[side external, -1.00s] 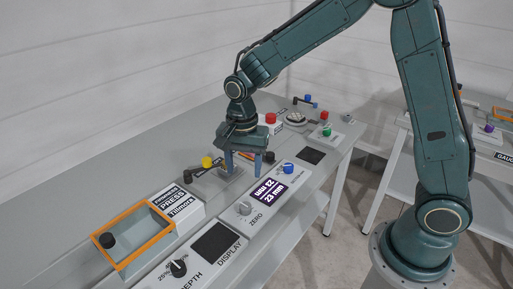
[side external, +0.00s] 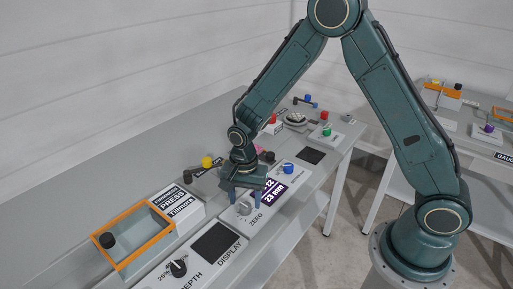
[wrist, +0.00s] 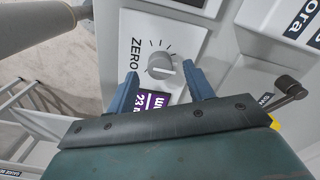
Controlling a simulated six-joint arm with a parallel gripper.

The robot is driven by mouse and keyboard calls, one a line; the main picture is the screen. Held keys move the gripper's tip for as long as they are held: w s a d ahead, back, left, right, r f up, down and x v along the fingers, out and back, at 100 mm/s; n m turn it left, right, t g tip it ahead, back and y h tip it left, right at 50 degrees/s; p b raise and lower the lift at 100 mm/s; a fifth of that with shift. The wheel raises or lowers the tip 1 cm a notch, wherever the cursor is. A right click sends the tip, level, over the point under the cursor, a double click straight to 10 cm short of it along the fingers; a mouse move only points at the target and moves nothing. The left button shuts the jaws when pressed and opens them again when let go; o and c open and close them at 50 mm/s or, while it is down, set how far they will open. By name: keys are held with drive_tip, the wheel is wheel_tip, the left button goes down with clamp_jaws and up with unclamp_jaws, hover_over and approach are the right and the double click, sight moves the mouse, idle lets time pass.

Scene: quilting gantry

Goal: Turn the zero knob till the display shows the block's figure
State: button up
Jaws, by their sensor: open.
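The ZERO knob (side external: 245,208) is a small light grey dial on a pale panel, with tick marks around it. In the wrist view the knob (wrist: 160,66) lies between and slightly beyond my fingertips. My gripper (side external: 246,198) is open, pointing down just above and behind the knob. The wrist view shows its two blue fingers (wrist: 159,74) either side, with no clear contact. A purple panel with white writing (side external: 272,190) reads "23 mm" on its lower line; my gripper partly covers it. A dark square (side external: 217,242) beside the word DISPLAY looks blank.
A DEPTH knob (side external: 179,268) is at the near end. An orange-rimmed tray (side external: 166,252) and a labelled white box (side external: 178,203) stand left. A blue knob (side external: 288,169) lies beyond the purple panel. A yellow-knobbed lever (side external: 207,162) stands behind the gripper.

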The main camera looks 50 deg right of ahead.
sight(245, 209)
drive_tip(key=shift+f, duration=1.4)
drive_tip(key=c, duration=1)
